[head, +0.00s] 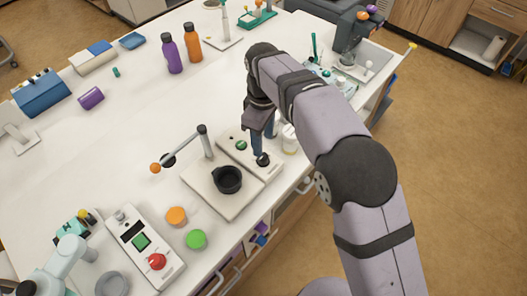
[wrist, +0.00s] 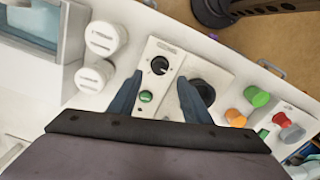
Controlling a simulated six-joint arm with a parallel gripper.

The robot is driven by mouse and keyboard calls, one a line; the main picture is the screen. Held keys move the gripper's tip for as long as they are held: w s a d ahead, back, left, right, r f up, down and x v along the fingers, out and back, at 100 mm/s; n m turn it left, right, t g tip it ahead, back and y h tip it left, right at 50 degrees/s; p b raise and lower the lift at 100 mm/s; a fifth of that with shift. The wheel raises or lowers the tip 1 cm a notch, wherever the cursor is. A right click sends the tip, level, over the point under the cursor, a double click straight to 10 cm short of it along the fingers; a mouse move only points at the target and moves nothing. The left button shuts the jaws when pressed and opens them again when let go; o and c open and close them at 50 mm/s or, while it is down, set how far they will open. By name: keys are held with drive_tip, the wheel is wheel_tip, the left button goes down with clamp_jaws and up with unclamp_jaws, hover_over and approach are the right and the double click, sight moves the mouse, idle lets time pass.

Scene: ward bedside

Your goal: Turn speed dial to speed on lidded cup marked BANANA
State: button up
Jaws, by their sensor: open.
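A pale control panel (head: 270,172) stands near the table's front edge. It carries a black dial (head: 263,160) and a green button (head: 241,145). In the wrist view the dial (wrist: 159,66) has a white pointer mark, and a small label lies above it, too small to read. My gripper (wrist: 155,80) is open over the panel, with its fingers to either side of the dial and button. I cannot tell whether they touch anything. Two white lidded cups (wrist: 105,38) (wrist: 93,78) stand left of the panel. No BANANA marking is readable.
A black pot (head: 228,179) sits on a pale base (head: 205,190) beside the panel, with a jointed post (head: 203,142) behind it. The table's middle is clear.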

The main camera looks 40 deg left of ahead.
sight(263, 157)
drive_tip(key=shift+f+p, duration=1.1)
drive_tip(key=shift+f, duration=2.4)
drive_tip(key=c, duration=1)
